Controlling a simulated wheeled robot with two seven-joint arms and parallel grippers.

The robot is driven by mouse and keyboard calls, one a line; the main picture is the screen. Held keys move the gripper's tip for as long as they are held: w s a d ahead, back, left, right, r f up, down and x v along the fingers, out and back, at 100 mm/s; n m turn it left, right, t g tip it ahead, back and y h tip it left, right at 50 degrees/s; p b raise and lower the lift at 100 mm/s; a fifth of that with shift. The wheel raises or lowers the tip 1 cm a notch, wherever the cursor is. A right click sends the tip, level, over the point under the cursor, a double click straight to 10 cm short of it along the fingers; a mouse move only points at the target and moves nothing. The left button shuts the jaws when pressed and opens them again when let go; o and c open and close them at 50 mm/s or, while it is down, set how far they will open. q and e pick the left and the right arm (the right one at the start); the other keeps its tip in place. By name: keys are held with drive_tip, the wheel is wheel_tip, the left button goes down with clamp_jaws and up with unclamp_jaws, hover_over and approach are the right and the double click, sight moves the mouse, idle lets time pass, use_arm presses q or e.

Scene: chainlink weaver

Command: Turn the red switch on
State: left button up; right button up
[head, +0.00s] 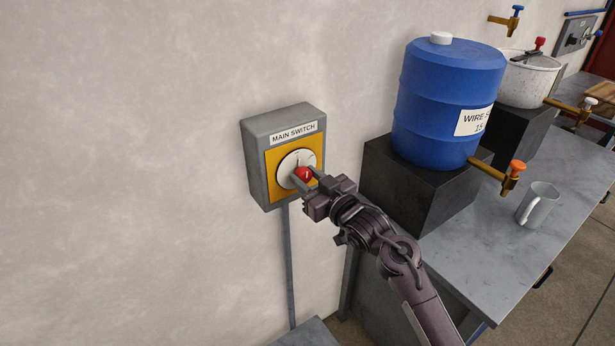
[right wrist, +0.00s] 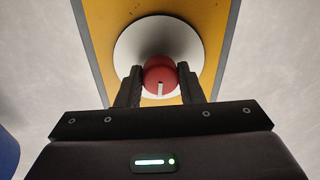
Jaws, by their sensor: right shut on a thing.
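The red switch (head: 304,174) is a round knob on a white dial (head: 290,163) with a yellow plate, on a grey wall box (head: 258,184) labelled "MAIN SWITCH". My right gripper (head: 310,179) reaches the knob from the lower right and is shut on it. In the right wrist view the red knob (right wrist: 160,74) sits between the two dark fingers, with a white mark on its lower face. The fingers hide part of the knob's sides. My left gripper is not in view.
A blue barrel (head: 446,100) stands on a black block (head: 408,190) to the right of the box. A grey mug (head: 536,206) stands on the metal table (head: 490,255). A grey conduit (head: 288,265) runs down from the box. The wall left of the box is bare.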

drive_tip(key=m+p, duration=0.3)
drive_tip(key=m, duration=0.3)
drive_tip(key=shift+r, duration=0.1)
drive_tip(key=m+p, duration=0.2)
drive_tip(key=m, duration=0.3)
idle(0.4)
drive_tip(key=o, duration=1)
drive_tip(key=shift+s+d+f, duration=0.3)
drive_tip(key=shift+s, duration=0.05)
drive_tip(key=b+v, duration=0.2)
drive_tip(key=v, duration=0.4)
drive_tip(key=shift+s, duration=0.4)
